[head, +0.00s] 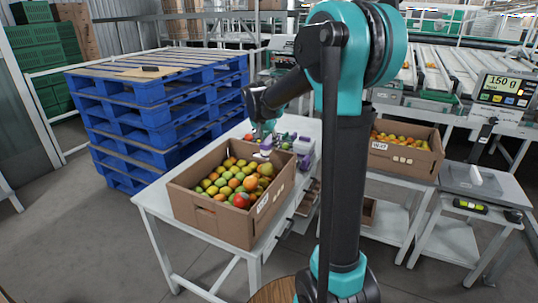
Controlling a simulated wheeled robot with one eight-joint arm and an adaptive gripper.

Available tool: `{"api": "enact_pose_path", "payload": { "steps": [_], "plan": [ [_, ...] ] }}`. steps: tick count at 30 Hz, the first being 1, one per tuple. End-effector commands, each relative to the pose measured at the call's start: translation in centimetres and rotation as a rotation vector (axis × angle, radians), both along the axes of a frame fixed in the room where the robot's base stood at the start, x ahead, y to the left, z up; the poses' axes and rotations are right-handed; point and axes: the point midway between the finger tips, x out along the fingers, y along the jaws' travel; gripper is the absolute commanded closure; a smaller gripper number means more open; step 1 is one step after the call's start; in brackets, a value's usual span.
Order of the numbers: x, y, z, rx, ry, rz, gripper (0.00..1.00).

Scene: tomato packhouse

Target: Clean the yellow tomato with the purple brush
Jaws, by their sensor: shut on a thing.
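My gripper (262,133) is at the far side of the table, just beyond and above the cardboard box's back edge. It points down and is shut on a small purple and white thing, which looks like the purple brush (266,147). Its lower end is close to the tomatoes at the back of the box, but I cannot tell if it touches one. Several yellow, green, orange and red tomatoes (232,183) fill the box; I cannot tell which one is the task's yellow tomato. My arm hides part of the view.
The open cardboard box (222,222) stands on a white table (155,200). Purple holders (304,150) and small tomatoes lie behind it. Blue pallets (130,125) are stacked at left. Another tomato box (400,163) and a scale (503,90) are at right.

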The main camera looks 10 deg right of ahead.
Motion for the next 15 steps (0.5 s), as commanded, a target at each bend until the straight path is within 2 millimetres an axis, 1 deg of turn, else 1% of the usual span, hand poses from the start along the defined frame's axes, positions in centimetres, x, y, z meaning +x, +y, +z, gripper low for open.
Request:
{"api": "enact_pose_path", "payload": {
  "steps": [15],
  "plan": [
    [-1.4,1.1,-4.3,-0.019,-0.029,0.002,1.00]
  ]
}}
